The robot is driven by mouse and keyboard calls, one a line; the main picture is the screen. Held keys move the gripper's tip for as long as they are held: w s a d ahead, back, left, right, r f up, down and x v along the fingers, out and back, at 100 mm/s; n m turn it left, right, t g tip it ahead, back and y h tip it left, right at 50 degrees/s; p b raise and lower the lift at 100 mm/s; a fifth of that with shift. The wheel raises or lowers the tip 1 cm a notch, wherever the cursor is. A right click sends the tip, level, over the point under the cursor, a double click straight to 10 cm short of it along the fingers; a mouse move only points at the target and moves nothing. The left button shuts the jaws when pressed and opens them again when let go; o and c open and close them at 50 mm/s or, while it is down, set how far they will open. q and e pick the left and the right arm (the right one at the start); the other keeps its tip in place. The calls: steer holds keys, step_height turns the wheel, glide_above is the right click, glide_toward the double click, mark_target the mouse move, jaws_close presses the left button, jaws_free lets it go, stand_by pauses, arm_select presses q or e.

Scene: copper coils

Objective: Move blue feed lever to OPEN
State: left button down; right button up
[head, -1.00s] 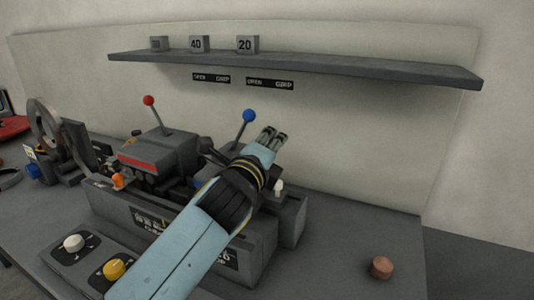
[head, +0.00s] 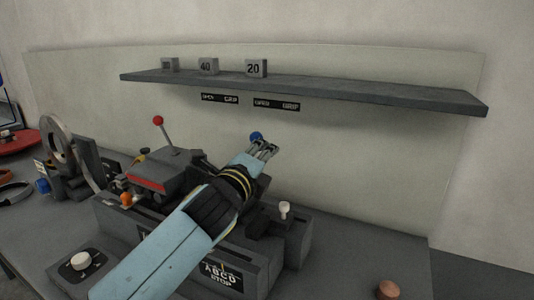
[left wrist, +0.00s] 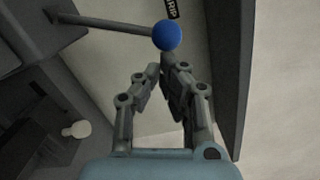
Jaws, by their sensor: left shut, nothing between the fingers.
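The blue feed lever's round knob (head: 255,136) shows just behind my left fingertips in the head view; its rod is hidden there. In the left wrist view the blue knob (left wrist: 168,36) sits right at the fingertips, and its grey rod runs off to the left. My left gripper (head: 267,150) is shut and empty, close beside the knob; I cannot tell whether they touch. The fingers also show in the left wrist view (left wrist: 161,66). Two OPEN/GRIP label strips are on the back panel; the right one (head: 276,104) is above the blue lever. My right gripper is out of view.
A red-knobbed lever (head: 158,120) stands left of my left arm on the grey machine. A white knob (head: 284,208) is right of the arm. A shelf (head: 370,92) with number blocks juts out above. The bench at right is clear except for a copper-coloured piece (head: 388,289).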

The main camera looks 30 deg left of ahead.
arm_select(q)
steer(key=shift+a+r, duration=0.15)
steer(key=shift+r, duration=0.05)
steer(key=a+r+n+p, duration=0.1)
steer(key=a+r+n, duration=0.2)
steer(key=a+n, duration=0.6)
steer(key=shift+s+a+n+g, duration=0.3)
steer(key=shift+a, duration=0.15)
steer(key=shift+a+r, duration=0.1)
stand_by(0.7)
